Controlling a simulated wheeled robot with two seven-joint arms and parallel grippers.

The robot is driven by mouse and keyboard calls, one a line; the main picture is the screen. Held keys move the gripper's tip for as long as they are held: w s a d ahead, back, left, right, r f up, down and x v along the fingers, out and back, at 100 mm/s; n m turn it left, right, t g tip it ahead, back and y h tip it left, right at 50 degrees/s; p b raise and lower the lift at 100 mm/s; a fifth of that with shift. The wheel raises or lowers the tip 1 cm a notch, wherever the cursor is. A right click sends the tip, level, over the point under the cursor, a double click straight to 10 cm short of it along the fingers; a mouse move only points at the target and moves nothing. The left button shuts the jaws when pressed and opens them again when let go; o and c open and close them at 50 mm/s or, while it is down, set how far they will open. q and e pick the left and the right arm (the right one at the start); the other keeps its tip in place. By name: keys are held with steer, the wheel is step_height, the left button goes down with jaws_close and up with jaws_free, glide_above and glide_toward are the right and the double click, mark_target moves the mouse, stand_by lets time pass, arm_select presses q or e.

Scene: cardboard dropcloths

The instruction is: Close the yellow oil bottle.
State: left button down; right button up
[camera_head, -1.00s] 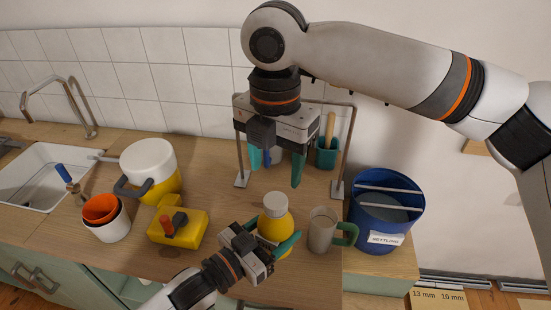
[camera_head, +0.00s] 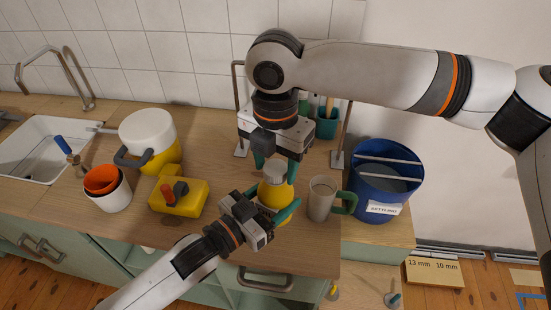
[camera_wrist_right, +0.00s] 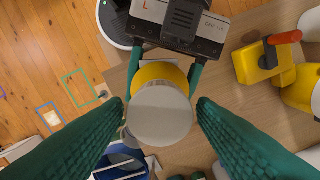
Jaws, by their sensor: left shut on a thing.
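The yellow oil bottle (camera_head: 277,196) stands upright near the counter's front edge, with a pale grey-white cap (camera_head: 275,170) on top. My left gripper (camera_head: 279,208) is shut around the bottle's body from the front. In the right wrist view, the round cap (camera_wrist_right: 160,114) hides most of the bottle's yellow shoulder (camera_wrist_right: 160,72). My right gripper (camera_wrist_right: 161,112) points down over the bottle from above, its two green fingers apart on either side of the cap. A thin gap seems to show between fingers and cap; whether they touch it is hard to tell.
A grey mug with a green handle (camera_head: 321,198) stands close to the bottle's right. Further right is a blue bucket (camera_head: 386,215). A yellow block with a red knob (camera_head: 180,204) lies left. A metal frame (camera_head: 239,105) and green pot (camera_head: 327,127) stand behind.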

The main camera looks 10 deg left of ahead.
steer(key=c, duration=0.8)
steer(key=m, duration=0.4)
steer(key=shift+m, duration=0.3)
steer(key=m, duration=0.8)
steer(key=shift+m, duration=0.4)
steer(key=m, duration=0.5)
steer(key=shift+m, duration=0.3)
steer(key=o, duration=1.1)
